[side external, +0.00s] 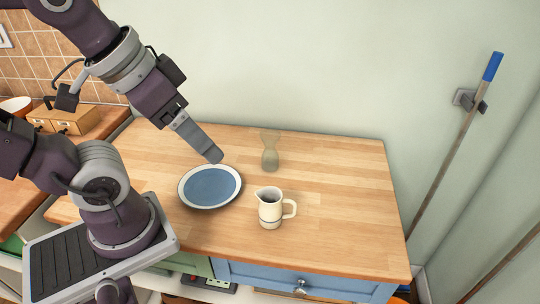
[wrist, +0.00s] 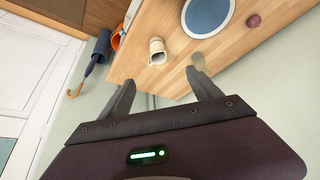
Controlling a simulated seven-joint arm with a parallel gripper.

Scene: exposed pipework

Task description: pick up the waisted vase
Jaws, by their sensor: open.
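The waisted vase (side external: 270,151) is smoky and see-through, and stands upright on the wooden counter towards the back. In the wrist view the vase (wrist: 198,60) shows just beyond the tip of the right finger, which partly covers it. My gripper (side external: 214,157) is above the counter, to the left of the vase and over the back of the plate. In the wrist view my gripper (wrist: 160,76) has its two fingers spread apart with nothing between them.
A blue plate with a pale rim (side external: 182,188) lies left of the vase. A cream jug (side external: 270,210) stands in front of the vase. The counter's right side (side external: 350,190) is clear.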

